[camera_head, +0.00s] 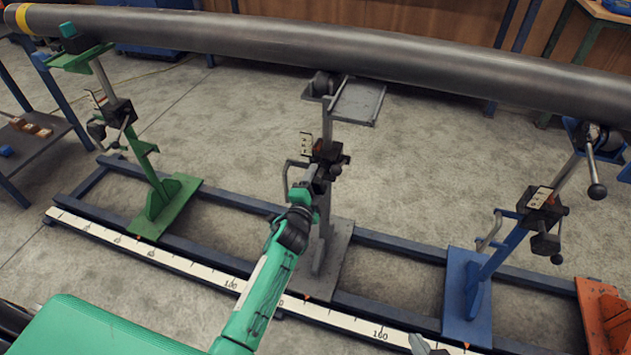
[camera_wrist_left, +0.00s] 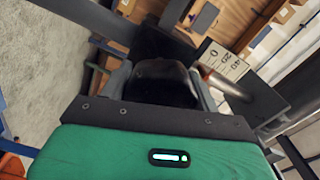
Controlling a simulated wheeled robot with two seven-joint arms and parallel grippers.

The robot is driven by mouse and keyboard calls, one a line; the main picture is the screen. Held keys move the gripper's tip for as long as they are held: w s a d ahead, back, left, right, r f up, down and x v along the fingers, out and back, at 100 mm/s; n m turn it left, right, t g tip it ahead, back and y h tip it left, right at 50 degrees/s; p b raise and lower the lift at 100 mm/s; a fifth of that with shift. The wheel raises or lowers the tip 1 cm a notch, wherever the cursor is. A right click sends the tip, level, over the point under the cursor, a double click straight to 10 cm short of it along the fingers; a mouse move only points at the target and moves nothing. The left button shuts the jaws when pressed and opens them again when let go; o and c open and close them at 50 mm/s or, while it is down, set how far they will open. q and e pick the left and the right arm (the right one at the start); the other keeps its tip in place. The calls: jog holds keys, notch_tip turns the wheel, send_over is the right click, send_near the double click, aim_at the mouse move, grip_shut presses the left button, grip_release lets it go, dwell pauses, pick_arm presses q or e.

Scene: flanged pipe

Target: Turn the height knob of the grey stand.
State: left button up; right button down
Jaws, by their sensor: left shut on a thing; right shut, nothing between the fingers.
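The grey stand (camera_head: 325,235) is upright in the middle of the head view, under the long pipe. Its dark clamp block (camera_head: 326,152) sits partway up the post. My left gripper (camera_head: 318,182) reaches up to this block from below and is shut on the black height knob. In the left wrist view the knob (camera_wrist_left: 160,82) fills the space between the two grey fingers; the gripper mostly hides it in the head view. A small grey tip of my right gripper (camera_head: 425,345) shows at the bottom edge, shut and away from the stand; most of it is out of view.
The dark pipe (camera_head: 250,35) runs across the top. A green stand (camera_head: 165,200) is at left, a blue stand (camera_head: 470,285) at right and an orange foot (camera_head: 605,310) beyond it. They stand along a blue rail frame (camera_head: 390,308) with a white scale. The grey stand's crank handle (camera_head: 287,170) is close beside my left gripper.

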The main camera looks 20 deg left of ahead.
pick_arm(q)
jog(key=shift+f, duration=0.1)
pick_arm(e)
jog(key=shift+d, duration=0.1)
dwell(0.3)
pick_arm(q)
jog(key=o, duration=1)
jog(key=s, duration=0.4)
jog(key=s+p, duration=0.1)
jog(key=s, duration=0.9)
jog(key=shift+a+p, duration=0.25)
jog(key=shift+p, duration=0.05)
pick_arm(e)
jog(key=d, duration=0.1)
jog(key=s+d+g+h, duration=0.1)
jog(key=d+g, duration=0.1)
jog(key=shift+s, duration=0.25)
pick_arm(q)
jog(key=shift+w, duration=0.1)
